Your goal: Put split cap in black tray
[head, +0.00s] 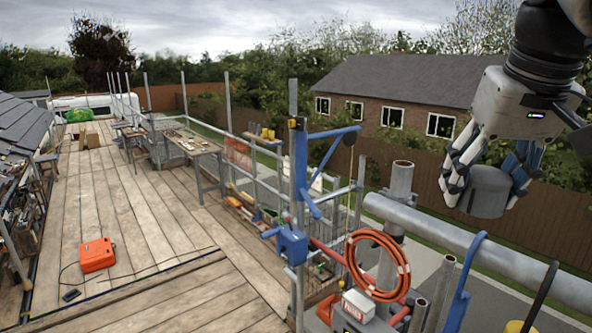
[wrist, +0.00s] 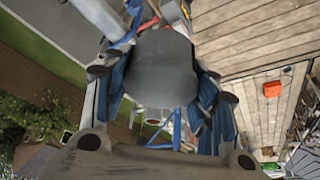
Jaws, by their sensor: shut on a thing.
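My gripper (head: 487,182) is at the upper right of the head view, shut on a grey rounded cap (head: 485,192). It holds the cap in the air, above and behind the thick scaffold tube, clear of any surface. In the wrist view the cap (wrist: 160,66) sits between the two fingers of my gripper (wrist: 158,75) and covers much of the middle. No split in the cap can be made out. I cannot make out a black tray in either view.
A thick scaffold tube (head: 480,248) crosses the lower right, with a blue hook (head: 463,290) over it. An orange hose coil (head: 378,265) and a blue winch (head: 292,242) stand left of it. An orange case (head: 97,254) lies on the wide plank deck (head: 150,215). A workbench (head: 192,143) stands farther back.

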